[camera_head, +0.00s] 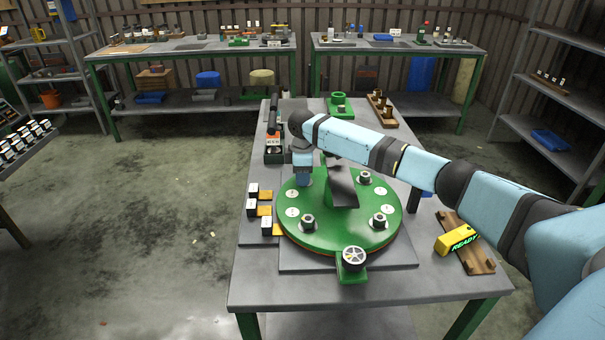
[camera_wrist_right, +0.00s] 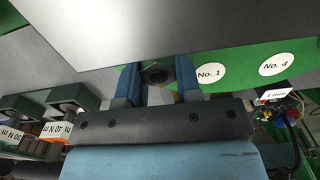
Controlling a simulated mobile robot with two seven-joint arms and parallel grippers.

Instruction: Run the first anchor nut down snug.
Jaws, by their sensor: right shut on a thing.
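The round green plate (camera_head: 340,238) lies on the table and carries several nuts on studs. Nuts show at the front left (camera_head: 308,221), front right (camera_head: 379,219) and back right (camera_head: 365,177). My right gripper (camera_head: 304,183) points down at the plate's back left. In the right wrist view its blue fingers (camera_wrist_right: 158,80) are shut on a dark nut (camera_wrist_right: 157,73), beside the white label No. 1 (camera_wrist_right: 210,74). The head view hides this nut behind the gripper, and I cannot tell how far down it sits. My left gripper is out of view.
Black-and-white blocks with yellow parts (camera_head: 252,191) line the left. A yellow READY box (camera_head: 456,240) lies on a wooden tray (camera_head: 478,260).

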